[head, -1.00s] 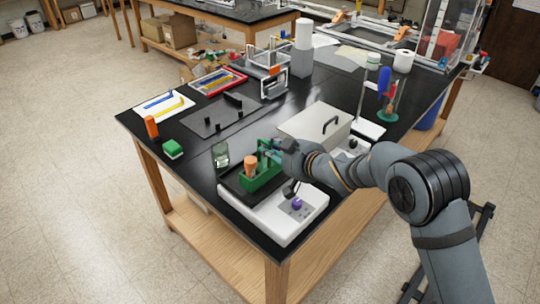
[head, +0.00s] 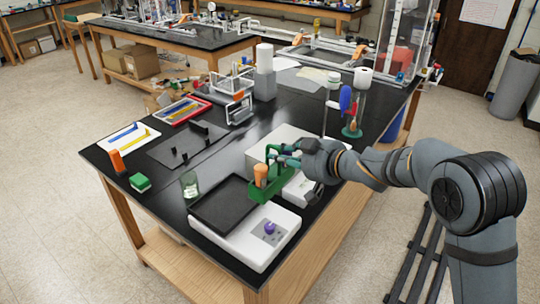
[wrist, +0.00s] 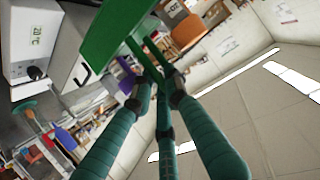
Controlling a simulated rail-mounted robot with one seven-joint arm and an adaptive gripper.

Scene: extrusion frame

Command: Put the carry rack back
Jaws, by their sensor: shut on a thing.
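The green carry rack (head: 268,190) holds an orange-topped item (head: 261,174) standing in it. My gripper (head: 283,156) is shut on the rack's upper handle. The rack hangs beside the black tray (head: 218,204), to its right and over the white device's far edge. Its height above the table is hard to judge. In the wrist view the rack (wrist: 115,28) fills the top, tilted in the picture, with my gripper's teal fingers (wrist: 160,85) below it at the handle. The rack's inside is hidden there.
A white device (head: 260,238) with a purple knob stands at the near corner. A pale box (head: 257,153) is partly hidden behind my gripper. A glass beaker (head: 190,184) stands left of the tray. A dark plate with upright pieces (head: 180,147) lies farther left. Stands with tools (head: 350,115) are at right.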

